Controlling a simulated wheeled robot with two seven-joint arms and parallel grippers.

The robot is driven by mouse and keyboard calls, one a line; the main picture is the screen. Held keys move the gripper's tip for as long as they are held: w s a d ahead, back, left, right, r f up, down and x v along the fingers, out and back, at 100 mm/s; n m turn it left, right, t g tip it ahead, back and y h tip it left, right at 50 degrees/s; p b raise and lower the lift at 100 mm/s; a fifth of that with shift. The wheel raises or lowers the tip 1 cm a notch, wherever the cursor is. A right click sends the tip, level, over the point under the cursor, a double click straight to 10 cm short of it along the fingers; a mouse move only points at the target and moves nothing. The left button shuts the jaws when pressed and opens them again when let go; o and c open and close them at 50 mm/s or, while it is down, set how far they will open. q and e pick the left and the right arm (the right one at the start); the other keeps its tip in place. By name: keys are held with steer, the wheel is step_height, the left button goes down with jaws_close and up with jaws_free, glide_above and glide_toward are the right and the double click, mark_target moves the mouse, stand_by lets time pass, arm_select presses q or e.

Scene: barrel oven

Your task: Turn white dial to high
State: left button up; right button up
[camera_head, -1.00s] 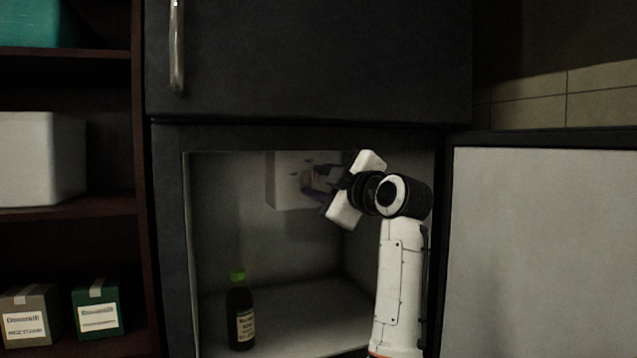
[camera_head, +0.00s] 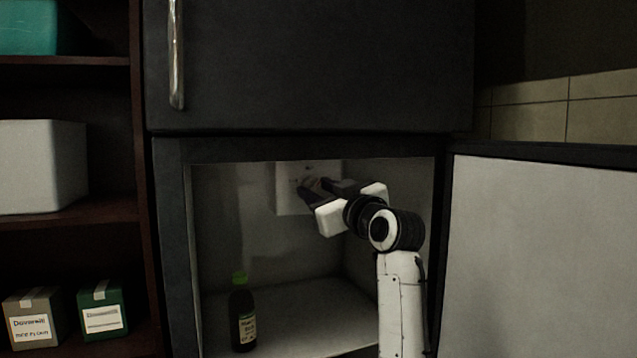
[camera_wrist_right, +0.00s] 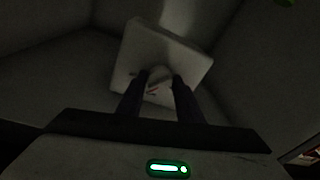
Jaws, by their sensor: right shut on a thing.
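A white control box (camera_head: 288,190) is fixed on the back wall inside the open fridge compartment. My right gripper (camera_head: 308,188) reaches in to the front of this box. In the right wrist view, the right gripper's fingers (camera_wrist_right: 160,80) are shut on a pale dial (camera_wrist_right: 158,74) on the face of the box (camera_wrist_right: 185,55). A small red mark shows on the box beside the fingers. The dial is mostly hidden by the fingers, and its setting cannot be read. My left gripper is not in view.
A dark bottle with a green cap (camera_head: 242,318) stands on the compartment floor at the left. The open fridge door (camera_head: 545,260) is at the right. A dark shelf (camera_head: 100,207) with boxes stands at the left. The upper fridge door (camera_head: 320,65) is closed.

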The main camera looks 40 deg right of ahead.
steer(key=m+p, duration=0.2)
steer(key=m, duration=0.1)
steer(key=shift+r+m+h, duration=0.15)
steer(key=shift+m+h, duration=0.15)
steer(key=shift+m, duration=0.1)
steer(key=shift+a+m+t+p, duration=0.1)
steer(key=shift+m+t+p, duration=0.2)
steer(key=shift+m+p, duration=0.7)
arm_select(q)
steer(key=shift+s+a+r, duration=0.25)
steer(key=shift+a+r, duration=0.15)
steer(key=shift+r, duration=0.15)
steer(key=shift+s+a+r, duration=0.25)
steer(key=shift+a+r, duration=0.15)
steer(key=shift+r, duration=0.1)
arm_select(e)
steer(key=shift+m+h, duration=0.4)
steer(key=shift+m, duration=0.1)
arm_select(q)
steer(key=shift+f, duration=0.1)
arm_select(e)
steer(key=o, duration=0.7)
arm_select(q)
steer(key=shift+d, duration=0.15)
arm_select(e)
steer(key=shift+o, duration=0.2)
steer(key=shift+f, duration=0.2)
